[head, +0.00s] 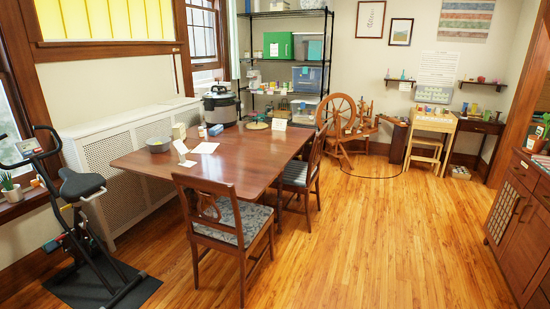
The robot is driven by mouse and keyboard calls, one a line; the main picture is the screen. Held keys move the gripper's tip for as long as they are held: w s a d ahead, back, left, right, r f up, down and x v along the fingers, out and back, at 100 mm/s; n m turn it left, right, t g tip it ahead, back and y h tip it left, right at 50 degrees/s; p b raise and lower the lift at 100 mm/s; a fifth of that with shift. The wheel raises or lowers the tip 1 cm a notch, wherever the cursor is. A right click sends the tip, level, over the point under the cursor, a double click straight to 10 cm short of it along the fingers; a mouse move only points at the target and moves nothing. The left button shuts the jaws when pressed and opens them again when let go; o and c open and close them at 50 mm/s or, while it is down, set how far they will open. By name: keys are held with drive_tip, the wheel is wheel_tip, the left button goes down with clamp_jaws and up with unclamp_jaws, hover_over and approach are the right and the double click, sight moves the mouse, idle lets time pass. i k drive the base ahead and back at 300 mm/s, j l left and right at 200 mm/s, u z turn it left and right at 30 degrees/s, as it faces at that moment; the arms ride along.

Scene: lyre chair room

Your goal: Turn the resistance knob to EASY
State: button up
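A dark exercise bike (82,183) with a black saddle stands at the left edge of the head view, on a black mat (142,292). Its handlebar end (30,150) is near the window side. Small coloured parts show low on the bike's frame, but they are too small to identify. I cannot make out the resistance knob or any EASY mark. My gripper is not in view.
A wooden table (150,160) with lyre-back chairs (236,235) stands right of the bike. A white radiator cover (125,150) is behind it. A spinning wheel (342,120) and shelf rack (288,20) are at the back. A cabinet (520,205) is at right. The central wooden floor is clear.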

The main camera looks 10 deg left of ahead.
sight(36, 183)
drive_tip(key=i+u, duration=0.1)
drive_tip(key=i, duration=0.8)
drive_tip(key=i+l+u, duration=0.15)
drive_tip(key=i, duration=0.75)
drive_tip(key=i+j+u, duration=0.2)
drive_tip(key=i+u, duration=1.05)
drive_tip(key=i+l+u, duration=0.2)
drive_tip(key=u, duration=0.2)
drive_tip(key=i+u, duration=0.4)
drive_tip(key=i, duration=0.2)
drive_tip(key=i+l+u, duration=0.25)
drive_tip(key=i+u, duration=0.2)
drive_tip(key=i+j, duration=0.55)
drive_tip(key=i, duration=0.15)
drive_tip(key=i+j, duration=0.5)
drive_tip(key=i, duration=0.2)
drive_tip(key=i+z, duration=0.1)
drive_tip(key=i, duration=0.55)
